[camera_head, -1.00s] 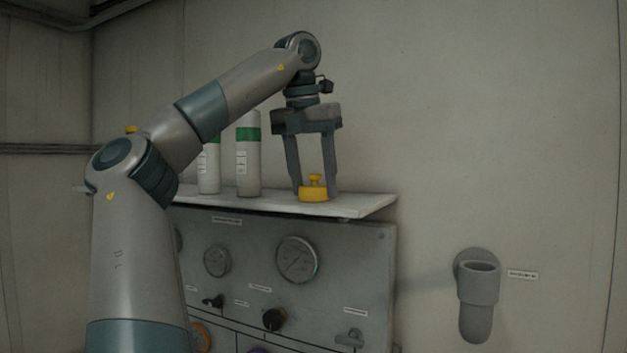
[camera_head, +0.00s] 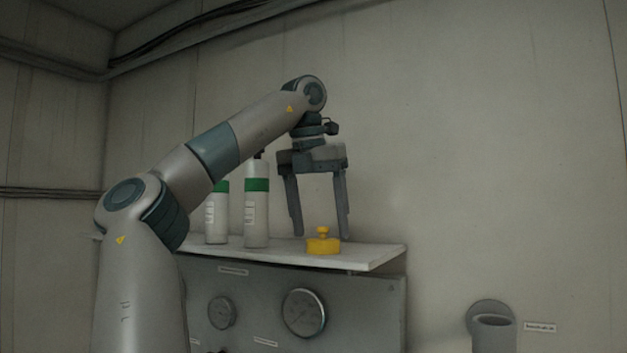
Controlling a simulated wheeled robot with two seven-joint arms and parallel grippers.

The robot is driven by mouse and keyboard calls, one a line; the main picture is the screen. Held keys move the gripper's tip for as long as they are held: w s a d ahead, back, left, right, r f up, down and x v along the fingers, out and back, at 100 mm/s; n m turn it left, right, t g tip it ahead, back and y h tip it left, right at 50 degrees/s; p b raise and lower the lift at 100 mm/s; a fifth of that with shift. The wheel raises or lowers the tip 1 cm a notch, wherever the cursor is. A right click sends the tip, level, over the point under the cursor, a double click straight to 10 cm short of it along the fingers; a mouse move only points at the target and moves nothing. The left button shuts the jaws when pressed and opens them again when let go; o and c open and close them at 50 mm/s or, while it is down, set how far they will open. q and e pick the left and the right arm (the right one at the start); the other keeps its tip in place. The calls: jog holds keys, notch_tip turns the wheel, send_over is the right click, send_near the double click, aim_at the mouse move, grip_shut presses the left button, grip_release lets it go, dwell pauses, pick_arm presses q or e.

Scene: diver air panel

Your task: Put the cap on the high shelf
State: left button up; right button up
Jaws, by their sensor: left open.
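The yellow cap (camera_head: 323,244) sits upright, knob up, on the white shelf (camera_head: 372,254) above the gauge panel, near the shelf's right end. My left gripper (camera_head: 320,236) points down from above, its two fingers spread. The fingertips are at about the cap's height, one to each side of it in the picture, apart from it and seemingly a little behind. The gripper is open and empty. My right gripper is out of view.
Two white bottles with green bands, one nearer (camera_head: 256,212) and one partly behind my arm (camera_head: 217,218), stand left of the cap. The gauge panel (camera_head: 365,305) is below the shelf. A grey wall holder (camera_head: 493,330) is at lower right. The shelf's right end is clear.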

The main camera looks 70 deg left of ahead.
pick_arm(q)
jog(key=v, duration=1)
jog(key=shift+d+p, duration=0.15)
jog(key=shift+p, duration=0.15)
